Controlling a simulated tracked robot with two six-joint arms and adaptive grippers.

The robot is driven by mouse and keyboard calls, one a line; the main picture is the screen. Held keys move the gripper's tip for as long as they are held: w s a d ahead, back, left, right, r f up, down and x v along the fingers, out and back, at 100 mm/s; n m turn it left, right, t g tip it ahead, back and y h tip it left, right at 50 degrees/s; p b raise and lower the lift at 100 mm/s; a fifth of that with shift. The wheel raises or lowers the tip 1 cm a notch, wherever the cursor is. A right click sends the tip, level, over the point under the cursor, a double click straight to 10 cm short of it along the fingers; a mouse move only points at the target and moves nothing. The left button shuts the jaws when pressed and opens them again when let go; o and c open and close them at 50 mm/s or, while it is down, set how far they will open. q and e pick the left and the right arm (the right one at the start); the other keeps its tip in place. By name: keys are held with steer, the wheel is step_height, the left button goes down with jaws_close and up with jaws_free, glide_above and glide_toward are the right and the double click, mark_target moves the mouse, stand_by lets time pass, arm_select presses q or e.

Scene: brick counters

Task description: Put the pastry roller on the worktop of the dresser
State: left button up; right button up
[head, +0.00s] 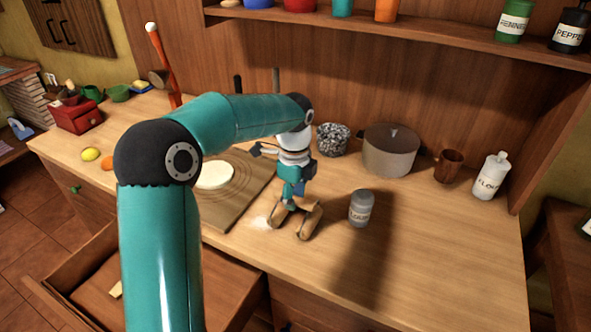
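The pastry roller (310,220) shows as two short tan wooden rollers, one on each side of my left gripper's tip. It is at the worktop (430,245) of the dresser, in front of the right edge of the pastry board. I cannot tell whether it touches the wood. My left gripper (291,204) points down over the middle of the roller, with its narrow fingers together there. It appears shut on the handle, which is mostly hidden. My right gripper is not in view.
A board (247,205) with a pale dough disc (215,175) lies left of the gripper. A grey-lidded jar (361,208) stands close on the right. A pot (391,150), brown mug (448,166) and white bottle (491,176) stand behind. An open drawer (235,284) juts out below. The front right is clear.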

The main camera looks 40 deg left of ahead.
arm_select(q)
step_height(320, 180, up, 12)
steer(key=p, duration=0.1)
steer(key=shift+f, duration=0.15)
stand_by(0.5)
